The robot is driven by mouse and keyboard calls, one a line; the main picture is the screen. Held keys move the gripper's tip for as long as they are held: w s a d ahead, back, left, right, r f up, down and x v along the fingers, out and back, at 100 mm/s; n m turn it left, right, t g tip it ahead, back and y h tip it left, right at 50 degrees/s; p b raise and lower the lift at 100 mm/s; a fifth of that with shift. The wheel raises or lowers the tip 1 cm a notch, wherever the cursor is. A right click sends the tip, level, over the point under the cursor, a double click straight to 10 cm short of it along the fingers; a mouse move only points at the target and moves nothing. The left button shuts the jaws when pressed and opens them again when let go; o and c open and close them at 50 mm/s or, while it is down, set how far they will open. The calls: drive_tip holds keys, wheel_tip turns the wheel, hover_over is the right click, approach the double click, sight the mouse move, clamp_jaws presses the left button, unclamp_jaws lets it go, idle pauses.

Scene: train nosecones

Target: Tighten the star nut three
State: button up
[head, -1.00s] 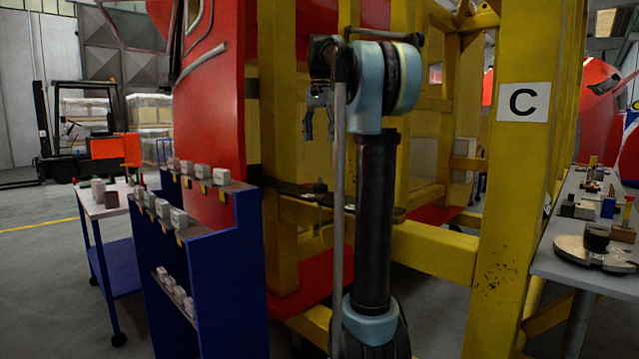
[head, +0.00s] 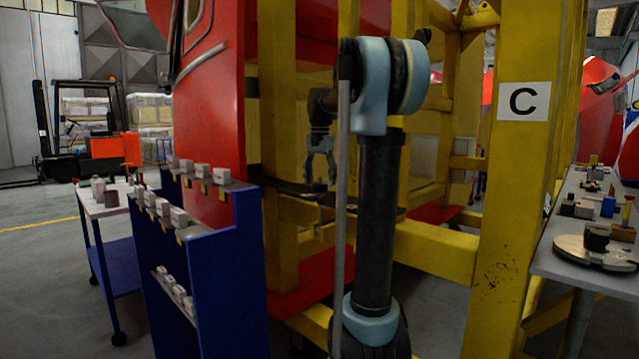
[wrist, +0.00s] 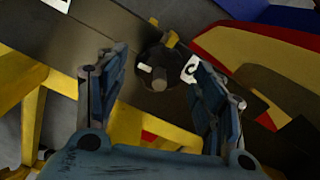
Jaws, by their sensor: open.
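The star nut (wrist: 158,72), a dark round knob with a lighter pin at its centre, sits on a dark flat bar (wrist: 140,92) in the wrist view. A white tag with a dark curved mark (wrist: 190,69) lies just right of it. My gripper (wrist: 161,62) is open, with one finger on each side of the nut in the picture. I see no contact with it. In the head view my gripper (head: 320,182) points down over the dark bar (head: 285,187), and the nut is hard to make out there.
A yellow frame (head: 435,250) surrounds the work area, with a post marked C (head: 515,170) on the right. The red nosecone (head: 208,115) stands behind. A blue rack with grey blocks (head: 222,270) is at left, and a grey table with parts (head: 570,240) at right.

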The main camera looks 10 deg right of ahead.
drive_tip(key=shift+f, duration=0.25)
drive_tip(key=c, duration=1)
drive_tip(key=shift+c, duration=0.2)
drive_tip(key=shift+n, duration=0.4)
drive_tip(key=o, duration=1)
drive_tip(key=shift+o, duration=0.2)
drive_tip(key=shift+r, duration=0.1)
